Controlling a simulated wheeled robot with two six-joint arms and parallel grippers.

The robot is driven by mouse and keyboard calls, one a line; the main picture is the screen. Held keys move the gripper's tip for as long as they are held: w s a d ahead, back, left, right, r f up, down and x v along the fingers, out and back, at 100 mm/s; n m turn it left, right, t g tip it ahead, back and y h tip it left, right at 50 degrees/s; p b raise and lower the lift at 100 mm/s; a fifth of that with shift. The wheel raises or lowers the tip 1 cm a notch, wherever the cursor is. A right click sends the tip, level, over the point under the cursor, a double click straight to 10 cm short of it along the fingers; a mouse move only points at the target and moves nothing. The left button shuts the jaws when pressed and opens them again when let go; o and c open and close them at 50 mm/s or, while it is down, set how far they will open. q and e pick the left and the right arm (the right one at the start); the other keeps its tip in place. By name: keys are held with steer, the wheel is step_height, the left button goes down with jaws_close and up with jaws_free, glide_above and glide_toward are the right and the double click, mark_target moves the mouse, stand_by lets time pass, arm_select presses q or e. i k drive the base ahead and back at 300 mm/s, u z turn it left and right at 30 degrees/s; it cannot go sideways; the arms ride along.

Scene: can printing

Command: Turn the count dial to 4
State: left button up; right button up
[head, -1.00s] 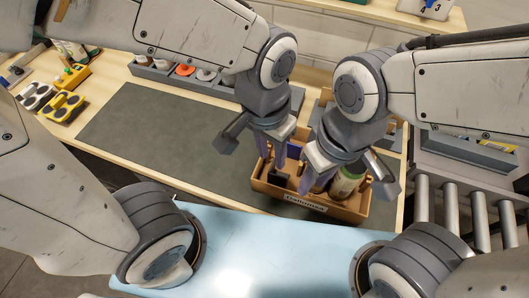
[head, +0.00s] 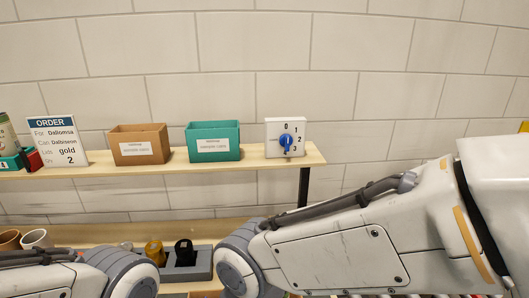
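The count dial (head: 286,140) is a blue knob on a white square plate (head: 271,128) at the right end of the upper shelf. The digits 0, 1, 2 and 3 show on the plate, from the top round the right side. No 4 can be made out, and which digit the knob points at is too small to tell. My two arms show along the lower edge, below the shelf and apart from the dial. Both grippers are out of the picture.
On the upper shelf (head: 100,170) stand an order sign (head: 57,142) reading gold and 2, a brown box (head: 139,145) and a teal box (head: 213,141). Below are mugs (head: 37,238) and a grey holder (head: 185,266). A tiled wall is behind.

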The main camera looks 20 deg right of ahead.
mark_target(285, 141)
steer(key=u, duration=0.3)
steer(key=k, duration=1.05)
steer(key=z, duration=0.65)
steer(key=i, duration=0.5)
